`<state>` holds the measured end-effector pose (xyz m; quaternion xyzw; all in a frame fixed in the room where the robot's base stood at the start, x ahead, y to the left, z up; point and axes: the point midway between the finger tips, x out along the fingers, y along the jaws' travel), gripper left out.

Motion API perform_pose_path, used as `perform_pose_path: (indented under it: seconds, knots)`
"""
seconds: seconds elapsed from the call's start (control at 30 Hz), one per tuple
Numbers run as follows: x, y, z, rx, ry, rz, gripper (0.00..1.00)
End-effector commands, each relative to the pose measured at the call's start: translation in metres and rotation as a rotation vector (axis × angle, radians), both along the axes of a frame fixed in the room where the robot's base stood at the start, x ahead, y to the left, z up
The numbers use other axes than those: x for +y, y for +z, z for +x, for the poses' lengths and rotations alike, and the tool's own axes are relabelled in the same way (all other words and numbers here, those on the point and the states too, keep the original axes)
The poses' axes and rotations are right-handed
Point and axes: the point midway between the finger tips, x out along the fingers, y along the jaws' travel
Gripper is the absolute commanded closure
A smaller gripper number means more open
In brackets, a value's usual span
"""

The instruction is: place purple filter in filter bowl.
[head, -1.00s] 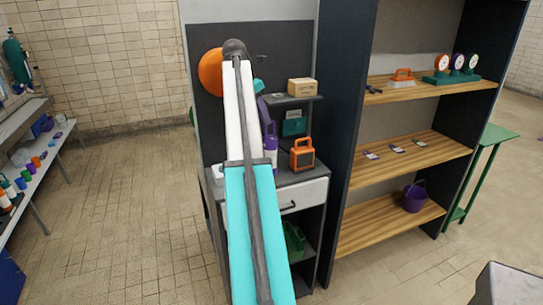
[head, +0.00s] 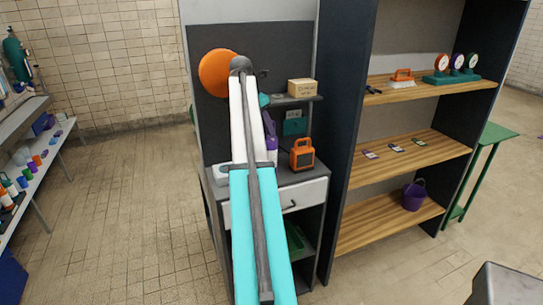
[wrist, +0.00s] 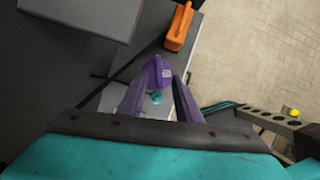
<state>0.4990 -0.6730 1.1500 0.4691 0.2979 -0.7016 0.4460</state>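The fingers stand apart, with a small gap showing on the right side of the item. I cannot tell for sure that it is the filter. A small teal piece (wrist: 156,97) shows below it. I cannot make out a filter bowl.
An orange lantern (head: 302,154) stands on the cabinet top, right of the purple item. A small shelf above holds a cardboard box (head: 302,87). A large orange disc (head: 215,72) is on the back panel. A tall shelving unit (head: 343,150) stands to the right, with a purple bucket (head: 414,195).

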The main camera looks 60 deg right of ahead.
Motion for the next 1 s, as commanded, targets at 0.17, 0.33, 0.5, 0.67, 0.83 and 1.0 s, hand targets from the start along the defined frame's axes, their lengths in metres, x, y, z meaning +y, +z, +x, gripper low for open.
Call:
perform_pose_path:
  seconds: [0.17,0.33,0.5,0.67,0.83,1.0]
  knots:
    - [-0.0001,0.0003,0.0,0.0,0.0,0.0,0.69]
    - [-0.0001,0.0003,-0.0001,0.0,0.0,0.0,0.89]
    - [-0.0001,0.0003,-0.0002,0.0,0.0,0.0,1.0]
    - [-0.0001,0.0003,-0.0002,0.0,0.0,0.0,1.0]
    - [-0.0002,0.0003,-0.0002,0.0,0.0,0.0,1.0]
    - [-0.0003,0.0003,-0.0003,0.0,0.0,0.0,1.0]
